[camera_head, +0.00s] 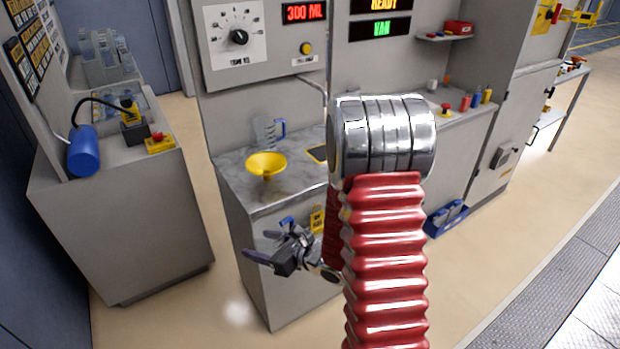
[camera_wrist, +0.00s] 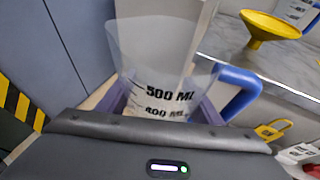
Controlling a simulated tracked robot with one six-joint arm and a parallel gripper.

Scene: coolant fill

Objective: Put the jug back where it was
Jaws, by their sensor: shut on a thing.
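My gripper (camera_head: 274,246) is low in front of the marble-topped counter (camera_head: 232,184) in the head view. In the wrist view its fingers close around a clear jug (camera_wrist: 165,82) with 500 ML and 400 ML marks and a blue handle (camera_wrist: 238,90) on the right. The held jug is hard to make out in the head view; a small blue part (camera_head: 287,221) shows above the gripper. Another clear jug (camera_head: 266,132) with a blue handle stands on the counter behind the yellow funnel (camera_head: 266,163). The funnel also shows in the wrist view (camera_wrist: 265,28).
The left bench carries a rack of clear containers (camera_head: 105,57), a blue cylinder (camera_head: 83,150) and a red button on a yellow box (camera_head: 159,142). The dispenser panel reads 300 ML (camera_head: 304,13). A blue carrier (camera_head: 446,218) is on the floor. My arm hides part of the counter.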

